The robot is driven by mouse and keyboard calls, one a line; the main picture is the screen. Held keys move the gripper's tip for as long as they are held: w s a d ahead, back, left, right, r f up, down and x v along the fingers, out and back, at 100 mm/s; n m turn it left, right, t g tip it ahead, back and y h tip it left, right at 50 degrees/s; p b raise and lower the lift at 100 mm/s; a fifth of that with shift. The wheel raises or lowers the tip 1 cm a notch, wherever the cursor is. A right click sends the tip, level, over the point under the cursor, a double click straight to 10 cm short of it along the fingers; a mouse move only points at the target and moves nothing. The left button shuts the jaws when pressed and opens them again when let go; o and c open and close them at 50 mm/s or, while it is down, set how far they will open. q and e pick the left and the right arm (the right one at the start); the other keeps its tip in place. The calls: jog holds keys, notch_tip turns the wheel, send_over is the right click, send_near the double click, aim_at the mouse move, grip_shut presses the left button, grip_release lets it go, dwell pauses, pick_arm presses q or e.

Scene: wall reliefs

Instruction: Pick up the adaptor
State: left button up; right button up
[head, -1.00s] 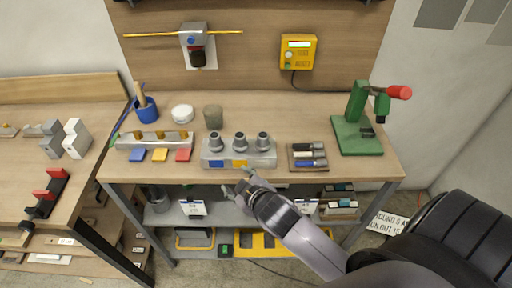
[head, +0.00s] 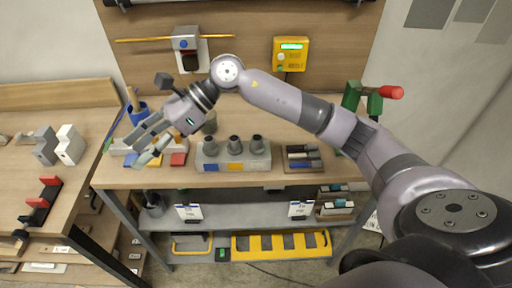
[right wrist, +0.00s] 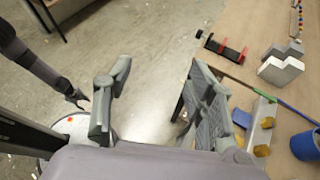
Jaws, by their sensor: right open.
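I cannot tell for certain which piece is the adaptor. Two sets could hold it. One is a grey block (head: 208,163) with three dark grey conical fittings (head: 235,145) and blue and yellow tags. The other is a pale rack with brass pieces, partly hidden behind my right gripper (head: 134,152) in the head view; its brass pieces (right wrist: 261,150) show in the right wrist view. My right gripper is open and empty, its fingers in front of that rack. My left gripper (right wrist: 78,98) seems to show small at the left of the wrist view.
A dark tray (head: 303,167) of small cylinders lies right of the grey block. A blue cup (head: 137,112) stands behind the gripper. A green press (head: 352,95) is partly hidden by my right arm. Grey step blocks (head: 70,146) sit on the left bench.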

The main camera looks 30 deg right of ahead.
jog(key=w+d+f+n+h, duration=0.2)
jog(key=d+h, duration=0.4)
jog(key=d, duration=0.5)
notch_tip(320, 180, up, 3)
jog(key=h, duration=0.7)
send_over(257, 137)
jog(key=shift+m, duration=0.3)
notch_tip(257, 137, down, 11)
jog(key=shift+s+r+p, duration=0.1)
jog(key=shift+p, duration=1)
jog(key=shift+f+p, duration=0.3)
jog(key=shift+f, duration=0.05)
notch_tip(257, 137, down, 4)
jog(key=shift+r+p, duration=0.25)
jog(key=shift+p, duration=0.8)
jog(key=shift+f, duration=0.6)
jog(key=shift+c, duration=0.5)
